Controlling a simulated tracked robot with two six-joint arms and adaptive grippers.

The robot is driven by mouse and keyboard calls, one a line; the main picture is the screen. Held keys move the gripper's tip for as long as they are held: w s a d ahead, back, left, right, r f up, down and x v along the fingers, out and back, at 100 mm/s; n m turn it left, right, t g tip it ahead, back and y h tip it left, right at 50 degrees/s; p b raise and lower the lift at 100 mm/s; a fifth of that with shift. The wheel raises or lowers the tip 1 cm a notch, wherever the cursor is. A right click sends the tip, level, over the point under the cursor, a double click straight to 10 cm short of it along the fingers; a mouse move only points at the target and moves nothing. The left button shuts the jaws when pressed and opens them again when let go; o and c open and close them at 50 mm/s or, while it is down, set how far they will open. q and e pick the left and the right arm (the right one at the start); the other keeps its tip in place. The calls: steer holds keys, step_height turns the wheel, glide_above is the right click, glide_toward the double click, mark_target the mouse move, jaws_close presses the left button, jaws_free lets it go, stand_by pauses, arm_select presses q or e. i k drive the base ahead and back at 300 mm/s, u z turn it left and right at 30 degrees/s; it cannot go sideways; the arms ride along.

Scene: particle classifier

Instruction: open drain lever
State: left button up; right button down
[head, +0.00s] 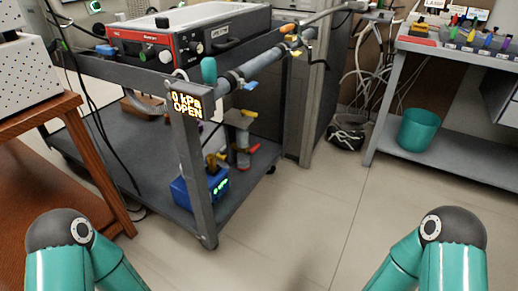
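Several small coloured handles show on the pipework of a grey cart. Higher up, a blue handle (250,86) and an orange handle (288,28) sit along the rail pipe. I cannot tell which one is the drain lever, or how far any is turned. A display (186,104) on the cart's corner post reads "0 kPa OPEN". Neither of my grippers is in view; only my teal arm links show at the lower left and right.
A blue box (199,187) with green lights stands on the cart's lower shelf (130,165). A wooden table (90,195) is at left. A workbench (440,46) with a teal bin (418,129) below is at right. The floor (310,215) in front is clear.

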mark_target(251, 151)
steer(key=z, duration=0.6)
steer(key=i, duration=0.2)
steer(key=u, duration=2.9)
steer(key=k, duration=0.45)
steer(key=z, duration=0.4)
steer(key=k, duration=0.85)
steer(key=z, duration=0.9)
steer(key=i, duration=1.75)
steer(key=u, duration=0.25)
